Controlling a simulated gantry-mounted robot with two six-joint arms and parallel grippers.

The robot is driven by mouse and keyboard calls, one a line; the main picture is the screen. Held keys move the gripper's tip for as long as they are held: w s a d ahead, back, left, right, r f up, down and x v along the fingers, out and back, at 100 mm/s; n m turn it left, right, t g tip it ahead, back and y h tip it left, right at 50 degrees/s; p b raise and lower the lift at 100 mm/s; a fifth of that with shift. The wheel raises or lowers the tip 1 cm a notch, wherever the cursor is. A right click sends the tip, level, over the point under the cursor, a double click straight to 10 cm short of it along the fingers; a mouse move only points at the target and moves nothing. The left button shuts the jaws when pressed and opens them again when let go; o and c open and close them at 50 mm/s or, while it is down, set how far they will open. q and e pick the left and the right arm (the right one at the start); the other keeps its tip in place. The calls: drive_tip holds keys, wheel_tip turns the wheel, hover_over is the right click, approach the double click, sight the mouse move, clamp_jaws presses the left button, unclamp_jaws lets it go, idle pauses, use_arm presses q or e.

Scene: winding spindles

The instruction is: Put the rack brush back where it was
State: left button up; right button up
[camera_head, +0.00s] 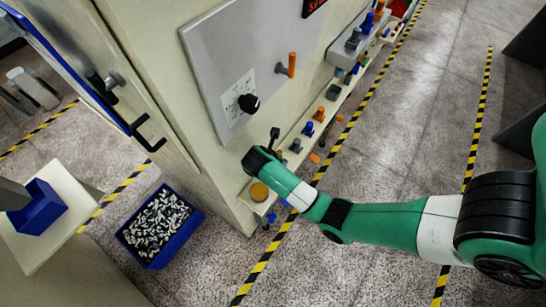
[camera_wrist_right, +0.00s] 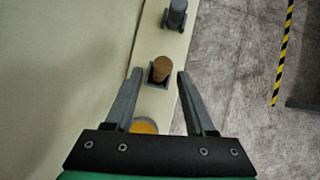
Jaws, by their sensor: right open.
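My right gripper (camera_wrist_right: 160,75) is open and points down over a narrow pale ledge. Between its fingertips in the wrist view is a brown cylindrical knob (camera_wrist_right: 161,68) in a dark square holder. The fingers stand apart from it on both sides. I cannot tell for sure which thing is the rack brush. In the head view my right gripper (camera_head: 262,160) is at the near end of the ledge, and its jaws are mostly hidden by the wrist. My left gripper is not in view.
A yellow-orange disc (camera_head: 258,191) sits at the ledge's near end. Several blue, orange and grey pieces stand farther along. A grey panel (camera_head: 262,60) with an orange handle (camera_head: 291,64) is above. A blue crate of metal parts (camera_head: 191,237) stands on the floor.

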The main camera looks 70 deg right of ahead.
drive_tip(key=p+v, duration=0.1)
drive_tip(key=v, duration=0.7)
drive_tip(key=shift+r, duration=0.2)
drive_tip(key=shift+a, duration=0.1)
